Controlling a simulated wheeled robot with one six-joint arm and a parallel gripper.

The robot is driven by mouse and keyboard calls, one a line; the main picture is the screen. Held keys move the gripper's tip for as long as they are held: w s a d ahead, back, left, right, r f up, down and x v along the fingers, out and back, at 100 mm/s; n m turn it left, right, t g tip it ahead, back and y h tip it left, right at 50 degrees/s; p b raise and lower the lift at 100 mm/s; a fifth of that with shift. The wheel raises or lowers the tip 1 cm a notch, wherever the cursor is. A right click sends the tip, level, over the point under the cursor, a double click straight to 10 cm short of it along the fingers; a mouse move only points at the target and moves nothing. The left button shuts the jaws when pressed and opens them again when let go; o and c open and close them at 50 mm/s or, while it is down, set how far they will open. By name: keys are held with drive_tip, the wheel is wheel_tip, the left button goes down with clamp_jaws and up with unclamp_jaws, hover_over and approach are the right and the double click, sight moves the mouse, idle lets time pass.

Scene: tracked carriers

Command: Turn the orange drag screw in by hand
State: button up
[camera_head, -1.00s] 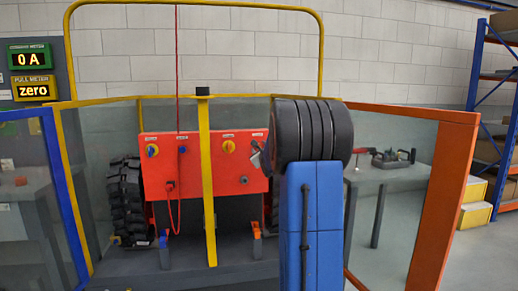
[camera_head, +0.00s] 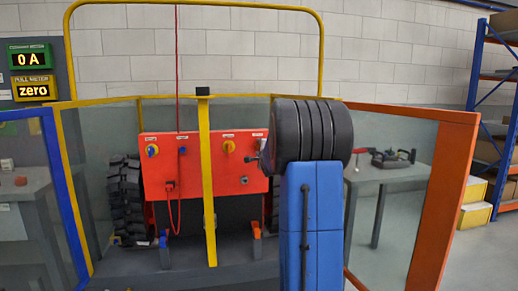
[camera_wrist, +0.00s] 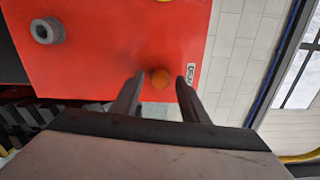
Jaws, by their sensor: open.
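The orange drag screw (camera_wrist: 160,78) is a small round knob on the red panel (camera_wrist: 100,60), beside a small white label (camera_wrist: 191,72). In the wrist view my gripper (camera_wrist: 160,81) is open, with one finger on each side of the screw and a gap on both sides. I cannot tell how deep the tips reach along the screw. In the head view the red panel (camera_head: 205,180) is upright, and my arm hides the screw and most of my gripper.
A yellow post (camera_head: 207,190) stands before the panel. A blue gate (camera_head: 64,200) and an orange gate (camera_head: 443,200) stand open at the sides.

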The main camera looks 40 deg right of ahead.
drive_tip(key=n, duration=1.9)
drive_tip(key=shift+c, duration=0.3)
drive_tip(key=c, duration=0.8)
drive_tip(key=shift+m, duration=0.8)
drive_tip(key=o, duration=1)
